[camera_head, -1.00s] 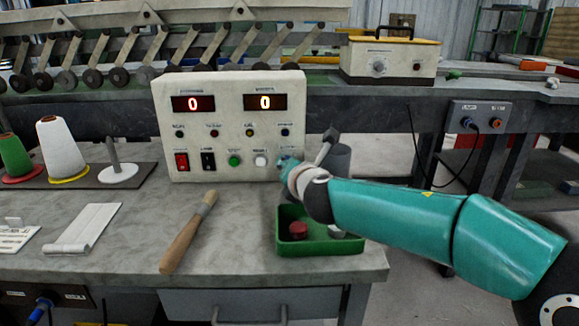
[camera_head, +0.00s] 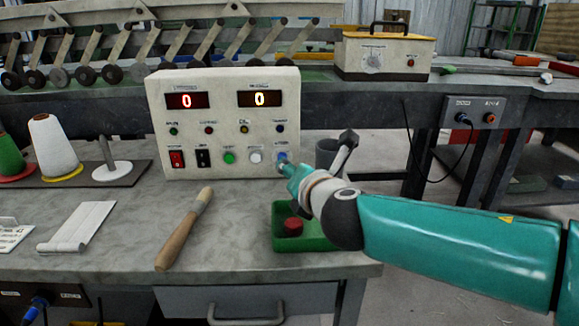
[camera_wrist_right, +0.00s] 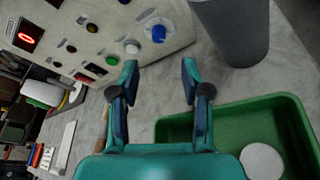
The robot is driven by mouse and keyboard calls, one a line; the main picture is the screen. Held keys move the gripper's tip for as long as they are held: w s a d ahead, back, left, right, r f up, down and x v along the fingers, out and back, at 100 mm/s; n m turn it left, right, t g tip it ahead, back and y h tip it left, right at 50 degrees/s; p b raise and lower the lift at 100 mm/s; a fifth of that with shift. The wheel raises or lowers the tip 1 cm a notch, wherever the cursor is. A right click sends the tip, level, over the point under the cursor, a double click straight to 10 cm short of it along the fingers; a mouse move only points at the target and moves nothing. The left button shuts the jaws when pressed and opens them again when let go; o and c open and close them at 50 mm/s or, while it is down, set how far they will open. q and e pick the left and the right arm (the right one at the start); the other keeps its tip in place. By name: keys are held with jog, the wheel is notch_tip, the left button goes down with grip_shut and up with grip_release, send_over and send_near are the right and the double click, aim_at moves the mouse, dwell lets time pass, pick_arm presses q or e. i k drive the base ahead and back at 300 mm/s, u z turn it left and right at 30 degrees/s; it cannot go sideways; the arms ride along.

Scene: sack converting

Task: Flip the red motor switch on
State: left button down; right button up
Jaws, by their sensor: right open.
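The red motor switch (camera_head: 177,159) is at the lower left of the front of a white control box (camera_head: 223,112). Next to it on the right is a black switch (camera_head: 203,158). Whether the red switch is up or down is too small to tell. My right gripper (camera_head: 288,170) is near the box's lower right corner, by the blue button (camera_head: 281,157), well to the right of the red switch. In the right wrist view the gripper (camera_wrist_right: 158,72) is open and empty, with the blue button (camera_wrist_right: 158,33) beyond its fingers. My left gripper is not in view.
Both displays read 0. A grey cup (camera_head: 327,153) stands right of the box. A wooden-handled tool (camera_head: 184,230) lies on the bench in front. White yarn cone (camera_head: 54,146) stands left.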

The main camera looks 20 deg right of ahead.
aim_at(176, 157)
jog(key=z, duration=0.1)
jog(key=k, duration=1)
jog(key=u, duration=0.1)
